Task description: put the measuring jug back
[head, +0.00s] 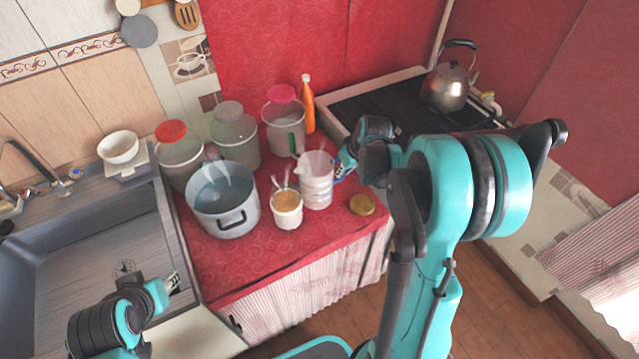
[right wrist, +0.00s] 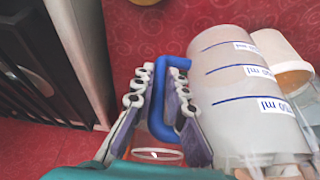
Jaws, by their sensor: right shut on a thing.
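The measuring jug (head: 316,182) is a translucent jug with blue lines, upright on the red-covered counter or just above it; I cannot tell which. In the right wrist view the jug (right wrist: 238,95) shows "ml" labels, and its blue handle (right wrist: 158,112) is between my right fingers. My right gripper (head: 344,167) is shut on the handle from the jug's right side; it also shows in the right wrist view (right wrist: 161,88). My left gripper (head: 173,283) hangs near the sink's right edge, away from the jug; its finger opening is unclear.
A small tub of grainy food (head: 287,210) stands close at the jug's left, and a large pot (head: 224,205) beyond it. Lidded canisters (head: 284,122) and an orange bottle (head: 308,105) stand behind. A brass lid (head: 362,204) lies at front right. A kettle (head: 446,87) sits on the stove.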

